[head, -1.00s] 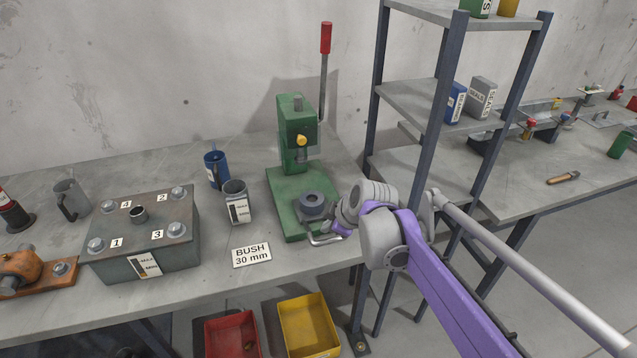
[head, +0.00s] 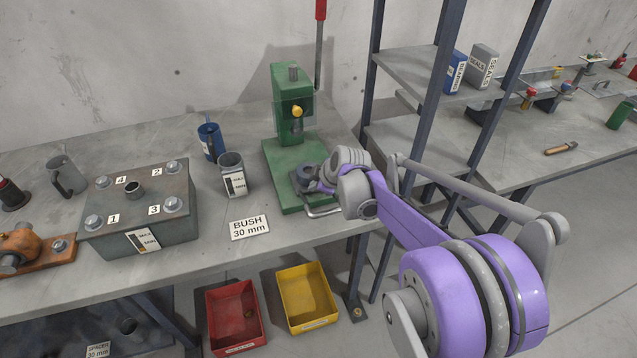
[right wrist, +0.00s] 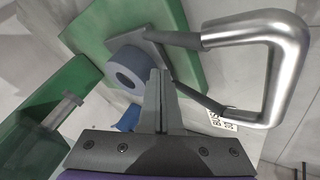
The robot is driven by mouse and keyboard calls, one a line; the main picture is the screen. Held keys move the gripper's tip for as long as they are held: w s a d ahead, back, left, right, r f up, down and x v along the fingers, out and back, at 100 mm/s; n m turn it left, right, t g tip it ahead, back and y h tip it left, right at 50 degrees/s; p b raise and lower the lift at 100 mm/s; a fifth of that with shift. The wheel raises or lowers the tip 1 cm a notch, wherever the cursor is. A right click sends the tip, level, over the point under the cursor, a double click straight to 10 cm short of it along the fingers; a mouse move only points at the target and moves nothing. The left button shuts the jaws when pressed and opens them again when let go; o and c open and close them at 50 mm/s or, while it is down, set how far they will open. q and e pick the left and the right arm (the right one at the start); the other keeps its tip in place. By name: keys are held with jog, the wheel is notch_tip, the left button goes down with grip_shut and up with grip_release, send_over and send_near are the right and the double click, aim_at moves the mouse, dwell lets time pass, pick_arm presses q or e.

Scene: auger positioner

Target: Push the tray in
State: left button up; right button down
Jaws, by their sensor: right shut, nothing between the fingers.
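The tray (right wrist: 152,39) is a small dark plate on the green base of the press, with a bent steel handle (head: 325,211) at its front. A grey ring (head: 306,173) sits on the tray, and it also shows in the right wrist view (right wrist: 132,68). The handle fills the right of the wrist view (right wrist: 287,70). My right gripper (right wrist: 160,76) is shut and empty, its fingertips close beside the ring and tray; I cannot tell whether they touch. In the head view it partly hides the tray. My left gripper is not in view.
A shelf rack (head: 410,70) rises behind my right arm. Red (head: 235,315) and yellow (head: 305,297) bins sit below.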

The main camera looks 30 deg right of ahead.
jog(key=shift+w+f, duration=0.1)
jog(key=w+d, duration=0.1)
jog(key=w, duration=0.3)
jog(key=w+d, duration=0.1)
jog(key=w, duration=0.3)
jog(key=w+d+p, duration=0.1)
jog(key=w, duration=0.3)
jog(key=shift+w, duration=0.25)
jog(key=shift+r, duration=0.3)
